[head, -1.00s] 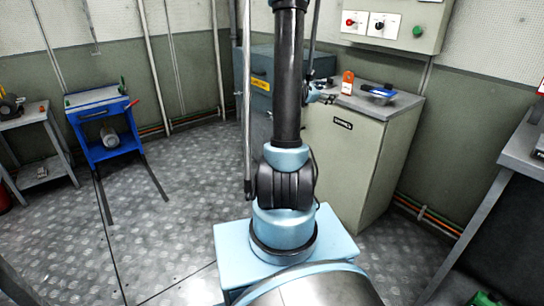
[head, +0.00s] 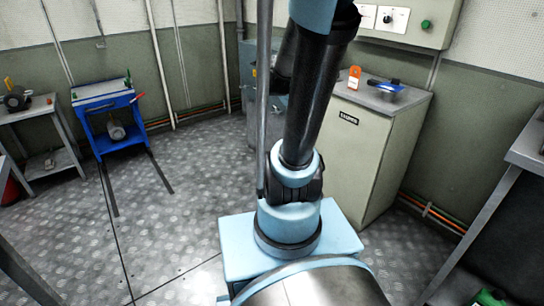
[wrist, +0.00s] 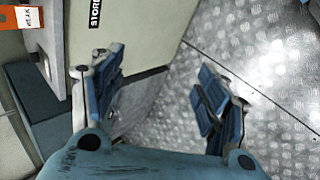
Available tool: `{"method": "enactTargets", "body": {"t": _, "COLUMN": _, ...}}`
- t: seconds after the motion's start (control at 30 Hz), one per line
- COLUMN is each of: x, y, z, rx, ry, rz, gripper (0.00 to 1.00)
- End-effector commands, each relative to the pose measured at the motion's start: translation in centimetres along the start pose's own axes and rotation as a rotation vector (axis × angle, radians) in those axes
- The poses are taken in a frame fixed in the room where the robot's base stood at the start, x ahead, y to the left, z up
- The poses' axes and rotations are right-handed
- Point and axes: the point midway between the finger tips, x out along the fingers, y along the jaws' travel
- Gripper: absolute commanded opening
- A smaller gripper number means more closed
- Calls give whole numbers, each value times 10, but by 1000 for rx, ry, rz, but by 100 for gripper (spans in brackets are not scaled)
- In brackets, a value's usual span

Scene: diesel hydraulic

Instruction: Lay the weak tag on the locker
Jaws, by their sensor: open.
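The orange tag (head: 354,77) with a white label is at the left part of the grey top of the locker (head: 360,150), a cream cabinet with a black nameplate. It looks upright there. My gripper (wrist: 162,78) is open and empty in the wrist view. Its fingers are apart, with the locker's side and the metal floor behind them. The gripper is not visible in the head view.
A blue item with a dark tool (head: 388,87) lies on the locker top, right of the tag. A control box (head: 410,22) hangs above. A blue trolley (head: 108,115) and a grey bench (head: 30,115) stand at the left. The floor between is clear.

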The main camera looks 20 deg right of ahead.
Motion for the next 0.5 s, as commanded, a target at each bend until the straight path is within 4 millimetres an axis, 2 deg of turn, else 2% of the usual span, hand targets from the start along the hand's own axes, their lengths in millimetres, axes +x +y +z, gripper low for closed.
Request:
{"method": "enactTargets", "body": {"t": 0.03, "x": -7, "y": -16, "z": 5, "rx": 39, "ry": 12, "rz": -37, "gripper": 68}}
{"method": "enactTargets", "body": {"t": 0.5, "x": -66, "y": -158, "z": 38, "rx": 417, "ry": 45, "rz": -426, "gripper": 68}}
